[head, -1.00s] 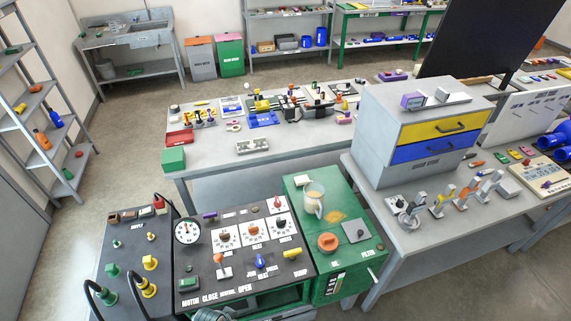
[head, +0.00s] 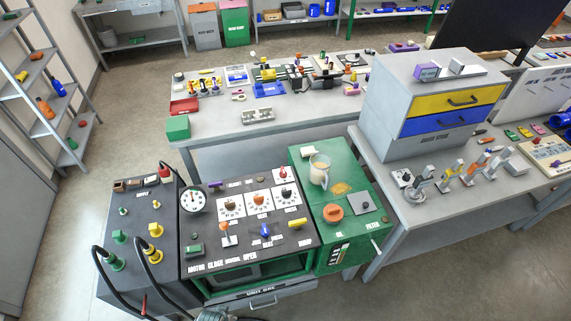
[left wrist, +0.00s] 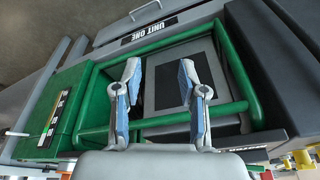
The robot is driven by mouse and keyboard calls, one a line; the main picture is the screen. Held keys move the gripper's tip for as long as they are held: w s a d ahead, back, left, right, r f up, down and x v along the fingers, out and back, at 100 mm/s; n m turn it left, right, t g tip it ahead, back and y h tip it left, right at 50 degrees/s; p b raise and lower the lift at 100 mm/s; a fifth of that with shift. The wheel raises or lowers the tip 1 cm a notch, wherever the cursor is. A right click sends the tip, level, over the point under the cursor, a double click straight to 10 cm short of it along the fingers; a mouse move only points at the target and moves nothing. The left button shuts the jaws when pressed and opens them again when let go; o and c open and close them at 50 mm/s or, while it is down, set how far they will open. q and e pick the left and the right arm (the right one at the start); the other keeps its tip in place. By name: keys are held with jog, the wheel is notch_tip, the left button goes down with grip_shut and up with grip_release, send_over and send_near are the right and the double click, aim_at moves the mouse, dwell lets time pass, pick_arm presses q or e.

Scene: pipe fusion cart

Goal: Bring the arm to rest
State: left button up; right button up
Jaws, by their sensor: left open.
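My left gripper (left wrist: 160,88) shows in the left wrist view with its two grey fingers and blue pads apart and nothing between them. It is in front of the cart's green tubular frame (left wrist: 235,70) and a grey recessed panel. The UNIT ONE label (left wrist: 150,28) lies beyond the fingers. In the head view, the pipe fusion cart (head: 250,225) has a black panel with dials, knobs and a gauge. Neither gripper shows in the head view. A small grey rounded piece at its bottom edge cannot be made out.
A green cabinet (head: 338,205) with a clear jug (head: 319,170) adjoins the cart's right side. A grey workbench (head: 215,142) stands behind. A drawer unit (head: 430,105) sits on the right bench. Black hoses (head: 125,290) loop at the cart's left front. Floor at the lower right is clear.

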pick_arm(q)
jog(key=s+f+b, duration=0.1)
jog(key=s+f, duration=0.3)
jog(key=f, duration=0.4)
jog(key=s+f+g+b, duration=0.1)
jog(key=s+f, duration=0.3)
jog(key=f, duration=0.5)
jog(key=s+f+b, duration=0.1)
jog(key=s+f, duration=0.3)
jog(key=f, duration=0.4)
jog(key=s+a+f, duration=0.2)
jog(key=s+f, duration=0.4)
jog(key=s, duration=0.2)
jog(key=shift+s+a+g+b, duration=0.3)
jog(key=shift+s+g+b, duration=0.1)
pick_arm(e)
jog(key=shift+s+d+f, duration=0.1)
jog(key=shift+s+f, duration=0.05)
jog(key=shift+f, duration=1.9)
pick_arm(q)
jog(key=shift+a, duration=0.15)
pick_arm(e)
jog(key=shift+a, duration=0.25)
